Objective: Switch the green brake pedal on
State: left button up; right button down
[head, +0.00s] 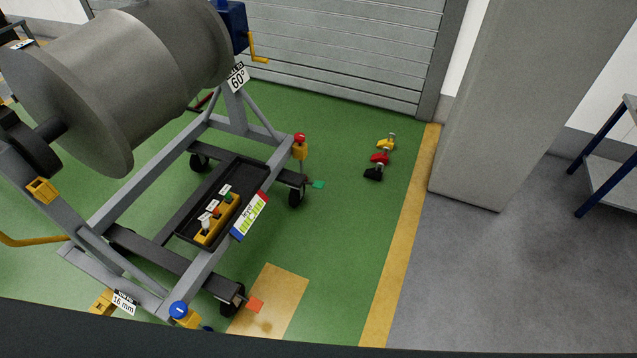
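The green brake pedal (318,184) is a small flat tab. It sticks out at the caster wheel (296,196) on the right far corner of the grey stand (203,267), low over the green floor. Nothing touches it. I cannot tell from its angle whether it is up or pressed. A similar red-orange pedal (256,305) sticks out at the near caster wheel (233,301). Neither of my grippers shows in the head view.
The stand carries a large grey cylinder (150,60) and a black tray (187,232) with a yellow control box (218,220). Yellow, red and black small items (381,157) lie on the floor right of the green pedal. A pillar (500,110) stands at right. Green floor between is clear.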

aim_at(320, 184)
jog(key=i+z, duration=0.45)
jog(key=i, duration=1.25)
